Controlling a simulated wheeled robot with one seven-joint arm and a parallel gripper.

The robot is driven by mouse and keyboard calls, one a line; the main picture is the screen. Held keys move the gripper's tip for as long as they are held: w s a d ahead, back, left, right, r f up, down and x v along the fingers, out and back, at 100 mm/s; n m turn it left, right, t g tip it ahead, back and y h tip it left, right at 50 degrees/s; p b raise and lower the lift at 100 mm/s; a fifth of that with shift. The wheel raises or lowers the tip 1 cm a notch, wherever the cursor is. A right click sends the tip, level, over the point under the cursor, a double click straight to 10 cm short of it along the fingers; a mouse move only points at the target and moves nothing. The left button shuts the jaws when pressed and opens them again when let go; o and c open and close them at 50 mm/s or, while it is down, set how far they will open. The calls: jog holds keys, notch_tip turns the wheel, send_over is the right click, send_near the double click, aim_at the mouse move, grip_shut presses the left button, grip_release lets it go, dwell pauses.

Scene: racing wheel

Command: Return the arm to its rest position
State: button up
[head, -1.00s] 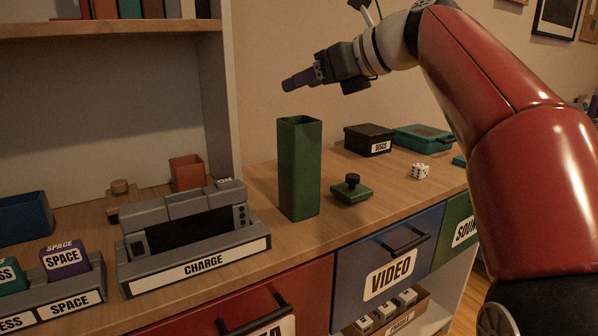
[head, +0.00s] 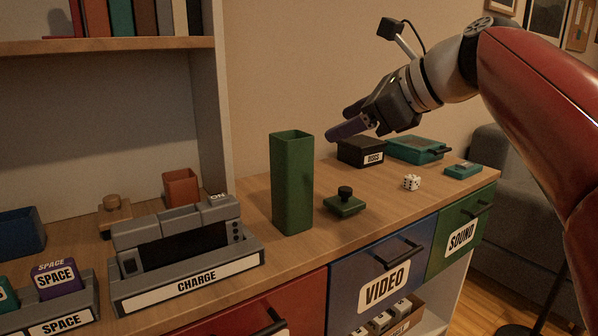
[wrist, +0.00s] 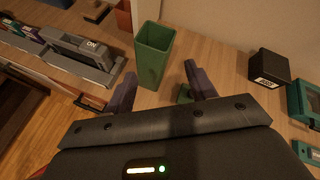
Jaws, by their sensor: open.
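My gripper (head: 348,117) is open and empty, raised in the air above the counter to the upper right of the tall green box. In the wrist view its two purple fingers (wrist: 160,82) stand wide apart with nothing between them but the view of the counter below. My red arm (head: 535,95) reaches in from the right side of the head view.
A tall open green box (head: 292,185) stands upright on the counter (head: 262,250). A green knobbed lid (head: 344,206), a white die (head: 412,182), a black DISCS box (head: 361,152) and teal cases lie to its right. The grey CHARGE unit (head: 185,245) stands left.

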jog(key=s+d+f+n+h, duration=0.2)
jog(key=s+f+n, duration=0.5)
jog(key=f, duration=0.4)
jog(key=s+d+f+n+g+h, duration=0.1)
jog(key=s+d+f+n+h, duration=0.2)
jog(key=s+f+n, duration=0.3)
jog(key=s+d+f+n+g+h, duration=0.1)
jog(key=s+d+f+n+h, duration=0.2)
jog(key=s+f+n, duration=0.4)
notch_tip(320, 180, down, 9)
jog(key=shift+s+r+n+h, duration=0.25)
jog(key=shift+n+h, duration=0.35)
jog(key=shift+n, duration=0.3)
